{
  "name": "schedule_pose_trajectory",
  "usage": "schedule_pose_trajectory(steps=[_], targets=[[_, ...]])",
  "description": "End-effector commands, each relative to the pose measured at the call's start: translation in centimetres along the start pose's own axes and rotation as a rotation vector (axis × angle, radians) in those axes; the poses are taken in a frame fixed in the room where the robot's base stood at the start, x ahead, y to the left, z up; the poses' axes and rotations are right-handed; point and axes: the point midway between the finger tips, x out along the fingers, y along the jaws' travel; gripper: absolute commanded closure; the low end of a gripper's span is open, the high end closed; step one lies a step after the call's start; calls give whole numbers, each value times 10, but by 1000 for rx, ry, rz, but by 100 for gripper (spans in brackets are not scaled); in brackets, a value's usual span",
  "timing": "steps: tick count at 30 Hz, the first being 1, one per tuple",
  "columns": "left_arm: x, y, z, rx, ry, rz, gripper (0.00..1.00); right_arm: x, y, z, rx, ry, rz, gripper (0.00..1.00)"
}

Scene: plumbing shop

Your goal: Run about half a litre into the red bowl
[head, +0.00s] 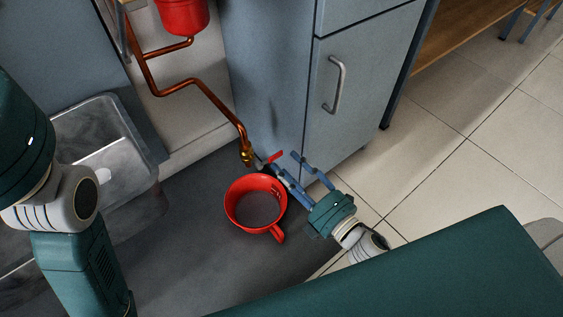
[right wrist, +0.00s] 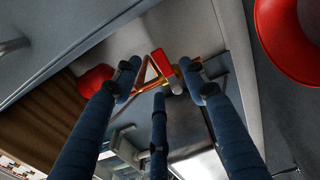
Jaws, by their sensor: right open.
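The red bowl (head: 231,212), with a handle at its lower right, stands on a dark grey surface. Its inside looks grey; I cannot tell whether it holds water. A brass tap (head: 247,154) at the end of a copper pipe is just above the bowl's far rim. Its red lever (head: 275,156) points right. My right gripper (head: 284,163) is open, its blue fingers close to the lever. In the right wrist view the lever (right wrist: 163,63) shows between the spread fingertips, and the bowl (right wrist: 268,42) is at the upper right. My left gripper is out of view.
A red vessel (head: 183,14) feeds the copper pipe (head: 190,82) from above. A grey sink basin (head: 115,118) is at the left. A blue-grey cabinet (head: 355,125) stands close behind my right gripper. Tiled floor (head: 470,130) lies open at the right.

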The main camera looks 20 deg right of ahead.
Motion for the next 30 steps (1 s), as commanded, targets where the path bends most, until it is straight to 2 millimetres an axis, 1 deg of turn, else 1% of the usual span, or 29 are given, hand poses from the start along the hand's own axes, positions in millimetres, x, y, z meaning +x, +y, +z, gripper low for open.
schedule_pose_trajectory(steps=[1,6,10,17,18,20,21,24,30], targets=[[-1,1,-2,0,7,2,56,9,-1,0,-2,1,3,57],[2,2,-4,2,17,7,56,28,0,0,-1,1,1,57],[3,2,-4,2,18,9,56,33,0,0,0,0,0,57],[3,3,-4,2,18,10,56,34,0,0,1,-1,-1,57],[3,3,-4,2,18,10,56,34,0,0,1,-1,-1,61],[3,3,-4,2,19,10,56,33,0,0,1,-1,-1,73],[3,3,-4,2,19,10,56,33,0,0,1,-1,-1,81],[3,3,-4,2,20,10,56,33,0,0,1,-1,-1,100],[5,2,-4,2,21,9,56,33,0,0,11,-1,-2,100]])
